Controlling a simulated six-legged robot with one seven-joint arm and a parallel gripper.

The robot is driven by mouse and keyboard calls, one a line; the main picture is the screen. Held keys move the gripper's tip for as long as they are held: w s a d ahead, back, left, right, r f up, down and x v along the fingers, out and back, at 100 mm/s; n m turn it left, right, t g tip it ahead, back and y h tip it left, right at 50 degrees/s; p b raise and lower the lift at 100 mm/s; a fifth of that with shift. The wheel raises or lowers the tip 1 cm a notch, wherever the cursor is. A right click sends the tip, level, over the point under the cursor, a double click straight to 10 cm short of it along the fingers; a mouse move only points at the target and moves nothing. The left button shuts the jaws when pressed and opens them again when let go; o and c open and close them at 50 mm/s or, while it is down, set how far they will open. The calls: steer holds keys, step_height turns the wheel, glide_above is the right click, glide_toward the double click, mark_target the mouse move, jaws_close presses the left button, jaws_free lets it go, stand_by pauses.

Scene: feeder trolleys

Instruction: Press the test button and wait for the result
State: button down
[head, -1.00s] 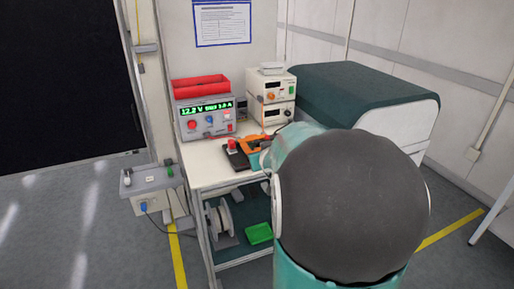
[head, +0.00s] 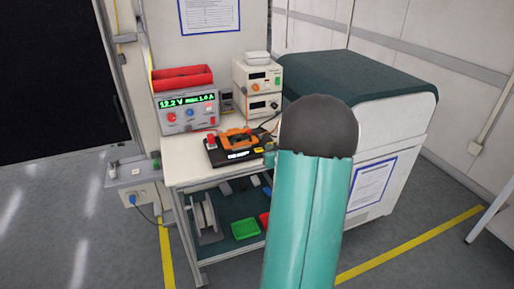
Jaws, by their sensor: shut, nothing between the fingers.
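A black test fixture (head: 217,157) lies on the white trolley top, with a red round button (head: 211,139) at its left end. I cannot tell for sure that this is the test button. An orange part (head: 238,139) sits on the fixture, and a small bright panel (head: 238,155) shows on its front, too small to read. My teal arm with its dark round joint stands to the right of the fixture, apart from the button in the picture.
A power supply (head: 188,122) with a green display reads about 12.2 V and 1.0 A, under a red bin (head: 183,78). Stacked instruments (head: 257,88) stand behind. A grey box (head: 134,172) is at the left. A large cabinet (head: 385,140) fills the right.

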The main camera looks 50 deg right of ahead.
glide_above(261, 149)
steer(key=s+a, duration=0.2)
steer(key=a, duration=0.1)
steer(key=shift+s+d+f, duration=0.1)
steer(key=shift+f, duration=0.55)
steer(key=shift+s+d+f, duration=0.1)
steer(key=shift+f, duration=0.5)
steer(key=f, duration=0.3)
steer(key=shift+w+d, duration=0.2)
steer(key=shift+w, duration=0.15)
steer(key=shift+f, duration=0.5)
steer(key=shift+f, duration=0.1)
